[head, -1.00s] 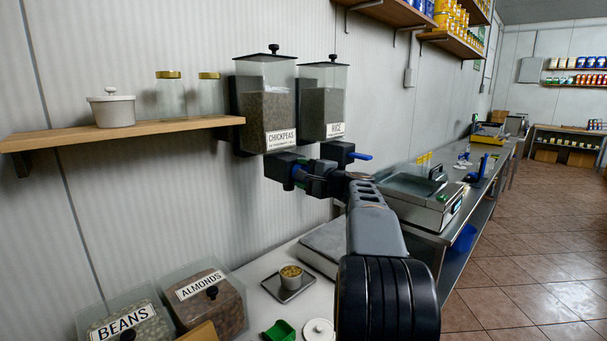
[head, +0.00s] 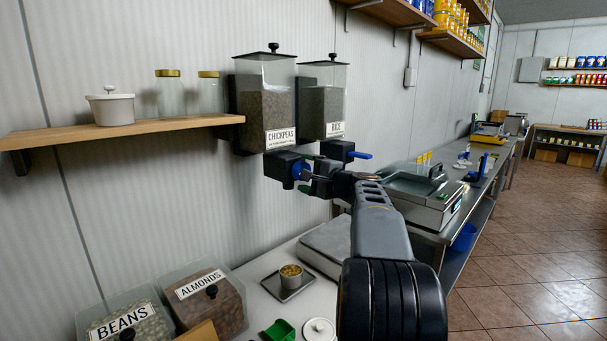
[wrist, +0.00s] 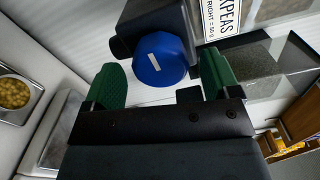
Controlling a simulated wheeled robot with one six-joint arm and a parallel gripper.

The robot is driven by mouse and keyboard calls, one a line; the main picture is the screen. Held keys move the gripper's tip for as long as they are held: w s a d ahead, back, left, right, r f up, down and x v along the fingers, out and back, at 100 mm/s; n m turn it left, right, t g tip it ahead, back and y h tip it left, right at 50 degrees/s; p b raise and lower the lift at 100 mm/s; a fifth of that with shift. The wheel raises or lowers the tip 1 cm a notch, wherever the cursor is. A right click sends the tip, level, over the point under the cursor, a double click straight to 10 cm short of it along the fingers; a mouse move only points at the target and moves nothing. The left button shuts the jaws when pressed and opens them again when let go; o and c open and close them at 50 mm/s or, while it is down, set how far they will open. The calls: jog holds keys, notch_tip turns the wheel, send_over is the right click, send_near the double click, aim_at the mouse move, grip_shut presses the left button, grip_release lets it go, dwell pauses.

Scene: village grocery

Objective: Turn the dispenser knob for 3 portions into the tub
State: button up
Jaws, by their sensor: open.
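The chickpeas dispenser (head: 265,108) hangs on the wall with grain behind its clear front. Its blue round knob (head: 297,170) faces my gripper (head: 309,173). In the wrist view the knob (wrist: 168,72) shows a short, slanted white mark. My gripper's green fingers (wrist: 160,68) are open and apart, one to each side of the knob in that view, with nothing held. The knob's face is clear of them, and contact cannot be seen. The tub (head: 291,272) stands on a small tray (head: 283,293) below, with chickpeas in it; it also shows in the wrist view (wrist: 14,94).
A flat scale (head: 325,246) lies below. Bins of beans (head: 128,325) and almonds (head: 210,300), a green scoop (head: 279,330) and a white lid (head: 319,329) are in front.

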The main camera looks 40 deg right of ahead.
jog(key=s+d+b, duration=0.1)
jog(key=s+d, duration=0.1)
jog(key=s, duration=1)
dwell(0.7)
